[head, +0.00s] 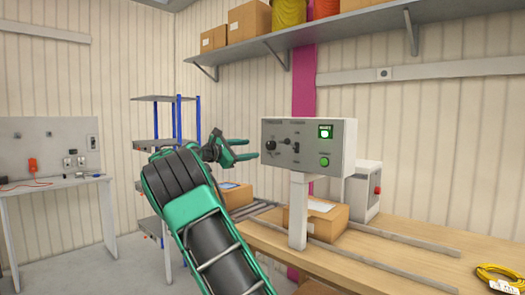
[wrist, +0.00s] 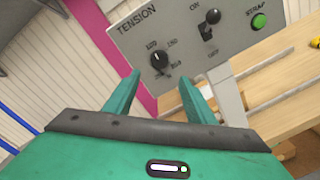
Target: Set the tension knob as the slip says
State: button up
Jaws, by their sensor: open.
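The tension knob (wrist: 159,62) is a black dial under the word TENSION on the grey control panel (wrist: 130,38). In the head view the knob (head: 270,145) is at the panel's left side. My gripper (wrist: 158,82) is open and empty, its two green fingers pointing toward the knob, with the knob between and beyond the fingertips. In the head view my gripper (head: 247,149) is just left of the panel, apparently short of the knob. The dial's numbers are too small to read surely. I cannot make out a readable slip.
A black toggle switch (wrist: 210,20) and a green STRAP button (wrist: 259,21) sit right of the knob. The panel stands on a post (head: 298,215) above a wooden bench (head: 385,258). A cardboard box (head: 325,218) is behind the post. A yellow cable coil (head: 497,277) lies at right.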

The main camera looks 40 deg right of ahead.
aim_at(268, 146)
jog(key=d, duration=1)
jog(key=shift+w+d+r, duration=0.1)
jog(key=shift+w+d, duration=0.15)
jog(key=shift+d, duration=0.05)
jog(key=c, duration=1)
jog(key=shift+c, duration=0.2)
